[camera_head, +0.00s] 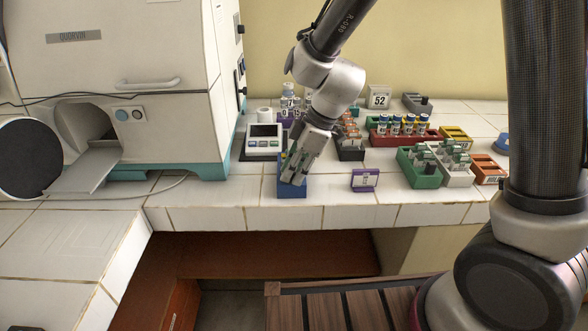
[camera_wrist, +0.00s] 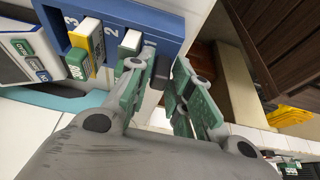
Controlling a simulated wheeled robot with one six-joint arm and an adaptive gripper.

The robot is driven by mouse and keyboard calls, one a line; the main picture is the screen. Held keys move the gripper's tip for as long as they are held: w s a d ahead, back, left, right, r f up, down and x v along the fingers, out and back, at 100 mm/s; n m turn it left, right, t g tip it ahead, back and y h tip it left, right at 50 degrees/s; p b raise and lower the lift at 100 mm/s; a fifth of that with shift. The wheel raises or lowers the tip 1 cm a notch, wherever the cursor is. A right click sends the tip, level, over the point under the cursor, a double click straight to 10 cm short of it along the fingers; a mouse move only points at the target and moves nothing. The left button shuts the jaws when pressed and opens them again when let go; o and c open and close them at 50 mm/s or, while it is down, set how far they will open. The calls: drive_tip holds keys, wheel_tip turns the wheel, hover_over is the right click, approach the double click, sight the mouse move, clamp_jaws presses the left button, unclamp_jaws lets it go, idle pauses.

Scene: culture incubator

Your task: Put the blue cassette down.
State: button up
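A blue rack (camera_head: 293,188) stands near the counter's front edge, below my gripper (camera_head: 300,172). Counter shows through the gap between the fingers, and I see no cassette held there. I cannot make out a separate blue cassette. The fingers hide part of the rack.
A white device with a screen (camera_head: 265,138) stands behind the rack, left of my gripper. The incubator (camera_head: 130,90) is further left, its round door (camera_head: 30,158) open. A purple label stand (camera_head: 365,180), a green rack (camera_head: 420,170) and a red rack (camera_head: 405,138) are on the right.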

drive_tip(key=shift+o, duration=0.7)
drive_tip(key=shift+r, duration=0.2)
drive_tip(key=s+d+r+m+t, duration=0.1)
drive_tip(key=s+d+r+m, duration=0.15)
drive_tip(key=d+r, duration=1)
drive_tip(key=s+d+r+m+t+h, duration=0.1)
drive_tip(key=s+d+r+m+h, duration=0.1)
drive_tip(key=s+d+m, duration=0.5)
drive_tip(key=s+d+r+m+t+h, duration=0.2)
drive_tip(key=s+d+r+m, duration=0.2)
drive_tip(key=d, duration=0.9)
drive_tip(key=s+m, duration=0.3)
drive_tip(key=m, duration=0.1)
drive_tip(key=shift+d+h, duration=0.2)
drive_tip(key=shift+h, duration=0.1)
